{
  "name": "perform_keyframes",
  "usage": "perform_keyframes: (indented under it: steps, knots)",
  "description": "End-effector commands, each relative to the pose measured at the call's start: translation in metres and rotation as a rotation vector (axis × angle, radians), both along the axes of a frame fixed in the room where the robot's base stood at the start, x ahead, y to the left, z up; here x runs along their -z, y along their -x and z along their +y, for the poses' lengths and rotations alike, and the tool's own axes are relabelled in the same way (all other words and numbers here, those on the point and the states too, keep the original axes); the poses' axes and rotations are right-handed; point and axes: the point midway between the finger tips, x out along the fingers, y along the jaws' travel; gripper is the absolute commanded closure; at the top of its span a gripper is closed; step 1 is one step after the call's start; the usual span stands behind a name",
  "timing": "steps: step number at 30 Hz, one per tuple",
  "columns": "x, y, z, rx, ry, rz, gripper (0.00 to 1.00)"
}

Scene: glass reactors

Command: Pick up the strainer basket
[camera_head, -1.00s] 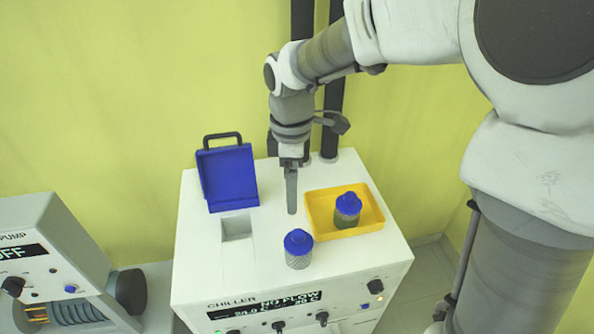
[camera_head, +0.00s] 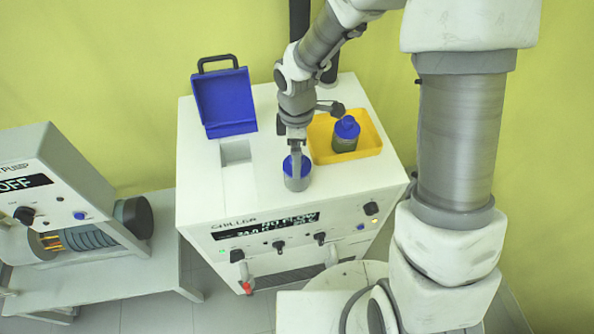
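A strainer basket with a blue top and grey mesh body (camera_head: 297,183) stands upright on the white chiller top, near its front edge. My gripper (camera_head: 296,168) points down right at its blue top, with a finger in front of it. Whether the fingers are apart or closed on the top cannot be made out.
The chiller (camera_head: 205,195) has a square opening (camera_head: 236,152) on top, with a blue lid (camera_head: 224,103) raised behind it. A pump (camera_head: 60,200) stands to the left. Knobs line the chiller's front. The chiller top left of the basket is clear.

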Motion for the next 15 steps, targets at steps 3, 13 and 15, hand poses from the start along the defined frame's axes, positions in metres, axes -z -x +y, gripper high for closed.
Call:
perform_keyframes:
  steps: [3, 13, 15]
  knots:
    - [0.016, 0.001, -0.001, -0.002, 0.001, 0.003, 0.00]
    - [0.024, 0.000, -0.001, -0.001, 0.000, -0.001, 0.00]
    - [0.024, 0.000, -0.001, -0.001, 0.000, 0.000, 0.09]
